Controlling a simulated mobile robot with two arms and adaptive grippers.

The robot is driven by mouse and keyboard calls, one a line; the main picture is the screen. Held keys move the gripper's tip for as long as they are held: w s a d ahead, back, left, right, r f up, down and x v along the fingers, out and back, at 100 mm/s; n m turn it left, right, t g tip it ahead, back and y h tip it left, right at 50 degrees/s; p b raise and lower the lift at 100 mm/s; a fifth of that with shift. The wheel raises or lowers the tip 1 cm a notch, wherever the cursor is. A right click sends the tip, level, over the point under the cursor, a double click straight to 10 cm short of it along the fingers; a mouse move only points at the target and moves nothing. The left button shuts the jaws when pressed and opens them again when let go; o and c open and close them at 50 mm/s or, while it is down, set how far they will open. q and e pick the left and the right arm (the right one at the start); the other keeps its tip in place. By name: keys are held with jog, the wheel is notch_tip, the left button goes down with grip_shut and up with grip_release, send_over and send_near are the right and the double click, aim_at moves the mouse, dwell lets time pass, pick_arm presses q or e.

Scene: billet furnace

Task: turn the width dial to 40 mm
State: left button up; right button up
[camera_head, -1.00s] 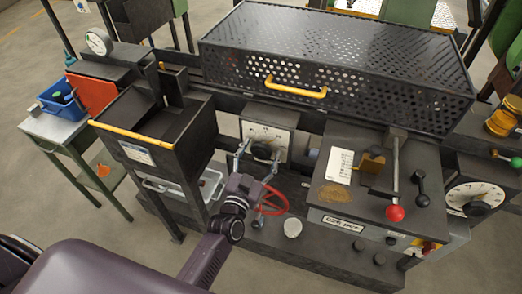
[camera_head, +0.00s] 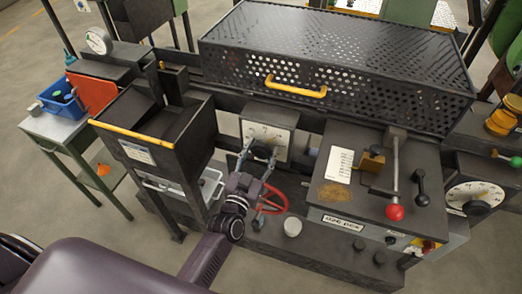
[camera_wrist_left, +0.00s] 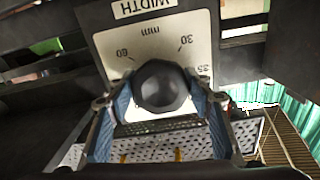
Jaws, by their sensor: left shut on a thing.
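The width dial has a pale plate (camera_head: 284,140) below the mesh guard, with a dark round knob (camera_head: 262,152) at its lower part. My left gripper (camera_head: 259,160) reaches up to it from below and is shut on the knob. There the blue-padded fingers of the left gripper (camera_wrist_left: 163,105) lie on both sides of the faceted knob (camera_wrist_left: 161,86). I cannot make out the knob's pointer or the value it is at. My right gripper is not in view.
A red handwheel (camera_head: 272,198) is close beside my left gripper. A dark hopper (camera_head: 160,125) with a yellow edge stands to the left. The mesh guard (camera_head: 340,60) with a yellow handle is above. A red-knobbed lever (camera_head: 394,200) and another dial (camera_head: 474,196) are at the right.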

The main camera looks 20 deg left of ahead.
pick_arm(q)
jog(key=n, duration=0.8)
jog(key=shift+d+n, duration=0.1)
jog(key=shift+n, duration=0.2)
jog(key=n, duration=0.3)
jog(key=shift+n, duration=0.3)
jog(key=shift+r+n+b, duration=0.1)
jog(key=shift+n+b, duration=0.45)
jog(key=shift+n, duration=1.75)
jog(key=o, duration=1.2)
jog(key=shift+c, duration=0.2)
